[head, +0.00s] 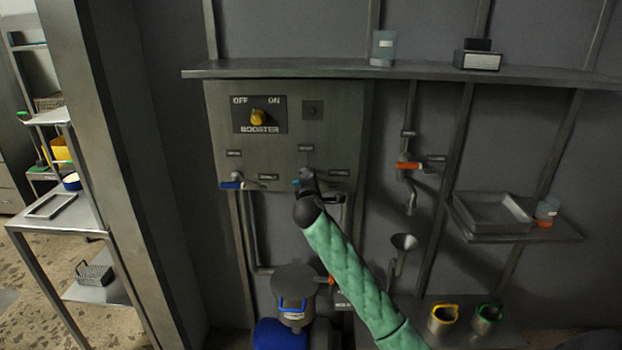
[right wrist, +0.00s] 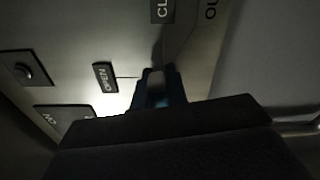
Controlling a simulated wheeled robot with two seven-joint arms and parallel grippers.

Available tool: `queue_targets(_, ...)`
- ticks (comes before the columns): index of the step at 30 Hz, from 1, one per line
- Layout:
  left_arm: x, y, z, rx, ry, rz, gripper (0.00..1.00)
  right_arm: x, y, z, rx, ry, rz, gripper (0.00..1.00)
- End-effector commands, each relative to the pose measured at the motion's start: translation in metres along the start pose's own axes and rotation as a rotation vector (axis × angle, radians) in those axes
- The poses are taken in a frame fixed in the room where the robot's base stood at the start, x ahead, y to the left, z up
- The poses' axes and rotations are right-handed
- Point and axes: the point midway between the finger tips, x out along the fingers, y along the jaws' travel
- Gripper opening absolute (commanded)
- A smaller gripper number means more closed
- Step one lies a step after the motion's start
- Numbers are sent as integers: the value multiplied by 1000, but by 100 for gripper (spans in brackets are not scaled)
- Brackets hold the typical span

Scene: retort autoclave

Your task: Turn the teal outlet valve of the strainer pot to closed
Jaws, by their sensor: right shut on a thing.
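The teal outlet valve (head: 296,183) is at the lower edge of the grey panel (head: 225,140); only a small teal bit shows beside my right gripper. My right gripper (head: 306,180) is at this valve, shut on its handle. In the right wrist view the gripper's fingertips (right wrist: 160,84) are close together near the panel; the handle between them is mostly hidden. The handle's exact angle is hidden. My left gripper is not in view.
A blue-handled valve (head: 231,185) is left on the same panel. A yellow booster knob (head: 258,117) is above. A dark pot (head: 295,282) stands below. An orange-handled valve (head: 408,165) and a funnel (head: 404,242) are to the right. A shelf (head: 330,70) runs above the panel.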

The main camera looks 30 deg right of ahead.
Motion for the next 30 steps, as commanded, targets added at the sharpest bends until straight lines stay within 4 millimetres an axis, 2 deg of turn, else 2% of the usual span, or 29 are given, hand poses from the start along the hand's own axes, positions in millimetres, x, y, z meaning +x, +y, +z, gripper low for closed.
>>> queue_targets(12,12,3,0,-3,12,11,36,0,-5,-1,195,0,-2,0)
queue_targets(29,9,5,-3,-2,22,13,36,0,-6,0,224,0,-2,0)
queue_targets(30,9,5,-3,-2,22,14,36,0,-6,0,224,0,-2,18)
